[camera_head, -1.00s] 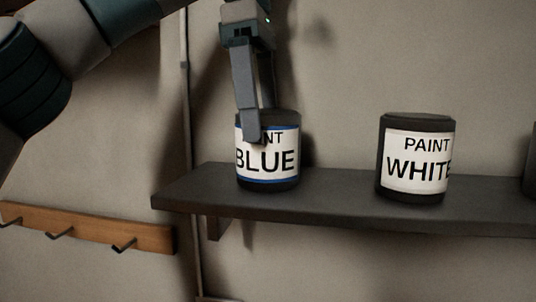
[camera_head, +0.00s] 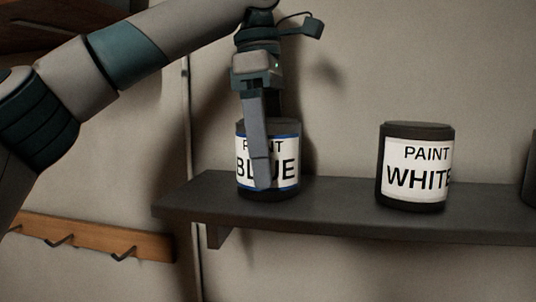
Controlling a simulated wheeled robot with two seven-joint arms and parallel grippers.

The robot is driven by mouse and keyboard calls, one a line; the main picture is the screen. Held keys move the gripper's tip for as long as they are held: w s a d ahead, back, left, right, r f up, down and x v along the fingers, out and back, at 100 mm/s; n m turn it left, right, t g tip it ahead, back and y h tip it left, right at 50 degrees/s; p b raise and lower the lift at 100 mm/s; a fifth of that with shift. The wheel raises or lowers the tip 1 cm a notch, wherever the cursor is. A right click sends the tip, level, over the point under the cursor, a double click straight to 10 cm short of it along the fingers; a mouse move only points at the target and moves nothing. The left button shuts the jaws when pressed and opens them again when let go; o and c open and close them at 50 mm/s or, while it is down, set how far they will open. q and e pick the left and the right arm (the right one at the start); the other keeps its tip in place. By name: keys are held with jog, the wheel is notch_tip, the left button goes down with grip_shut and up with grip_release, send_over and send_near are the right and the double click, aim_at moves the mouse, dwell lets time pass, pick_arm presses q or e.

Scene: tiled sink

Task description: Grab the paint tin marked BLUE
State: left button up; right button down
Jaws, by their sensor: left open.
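The paint tin marked BLUE (camera_head: 283,172) stands upright on the dark shelf (camera_head: 330,212), near its left end. It is dark with a white label edged in blue. My left gripper (camera_head: 262,183) points down over this tin and is open. One finger hangs in front of the label and covers part of the lettering. The other finger is mostly hidden behind the near finger and the tin, so I cannot tell whether either finger touches it. My right gripper is not in view.
A dark paint tin marked WHITE (camera_head: 416,178) stands on the shelf to the right, well apart from the BLUE tin. Another dark object (camera_head: 529,182) is cut off at the right edge. A wooden hook rail (camera_head: 95,236) is on the wall at lower left.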

aim_at(271, 119)
pick_arm(q)
jog(key=shift+d, duration=0.1)
jog(key=shift+c, duration=0.6)
jog(key=c, duration=1.8)
jog(key=shift+w+r, duration=0.1)
jog(key=shift+r, duration=0.05)
jog(key=shift+r+b, duration=0.3)
jog(key=shift+r, duration=0.6)
notch_tip(271, 119, up, 2)
jog(key=shift+r+p, duration=0.15)
jog(key=shift+p, duration=0.25)
jog(key=s+d+r+p, duration=0.1)
jog(key=s+d+r, duration=0.5)
jog(key=s+d, duration=0.2)
jog(key=shift+d+r, duration=0.35)
